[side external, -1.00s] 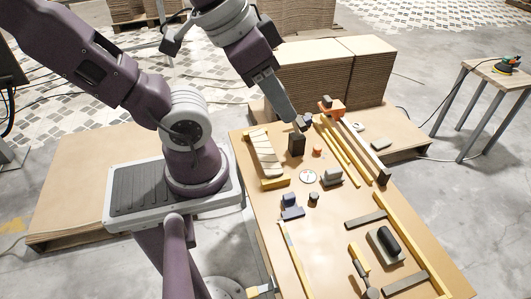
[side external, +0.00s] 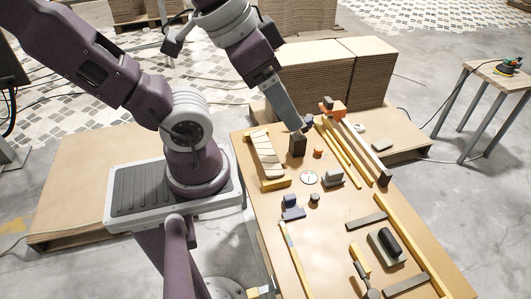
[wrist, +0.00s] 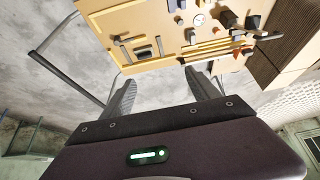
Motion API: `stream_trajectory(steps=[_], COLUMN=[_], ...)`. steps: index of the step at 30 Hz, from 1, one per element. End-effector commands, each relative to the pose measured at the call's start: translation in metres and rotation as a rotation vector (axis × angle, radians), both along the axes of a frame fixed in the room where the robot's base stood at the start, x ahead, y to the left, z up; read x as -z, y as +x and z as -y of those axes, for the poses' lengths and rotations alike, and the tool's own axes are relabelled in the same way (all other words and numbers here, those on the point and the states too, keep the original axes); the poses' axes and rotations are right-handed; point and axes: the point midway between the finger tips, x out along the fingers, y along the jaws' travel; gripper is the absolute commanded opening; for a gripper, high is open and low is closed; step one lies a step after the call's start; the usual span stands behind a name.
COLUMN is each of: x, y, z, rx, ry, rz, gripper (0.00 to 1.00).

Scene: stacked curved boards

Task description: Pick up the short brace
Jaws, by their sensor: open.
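Several bars lie on the workbench (side external: 330,230), and I cannot tell for sure which is the short brace. Two short dark bars lie at the near right, one (side external: 366,221) beside a long yellow strip (side external: 400,240) and the other (side external: 405,284) closer to the camera. Short yellow pieces lie by the curved boards (side external: 275,183) and near the front (side external: 359,258). My gripper (side external: 302,129) is above the far end of the bench, by a dark block (side external: 298,145), away from the dark bars. In the wrist view its fingers (wrist: 160,76) are spread with nothing between them.
Stacked curved boards (side external: 264,153) lie at the bench's left. Long yellow strips (side external: 338,152) and an orange tool (side external: 332,107) are at the far right. A black-handled block (side external: 389,242) lies between the dark bars. Cardboard stacks (side external: 330,75) stand behind.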

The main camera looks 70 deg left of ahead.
Motion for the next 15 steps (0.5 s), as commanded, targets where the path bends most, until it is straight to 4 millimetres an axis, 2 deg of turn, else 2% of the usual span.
stream_trajectory(steps=[2,11,14,15], x=[0.0,0.0,0.006,0.013], y=[0.0,0.004,0.035,0.056], z=[0.0,-0.001,-0.01,-0.019], rx=[0.0,-0.013,-0.118,-0.195], ry=[0.0,-0.006,-0.048,-0.077], rz=[0.0,-0.004,-0.029,-0.045], gripper=[0.85,0.85,0.85,0.85])
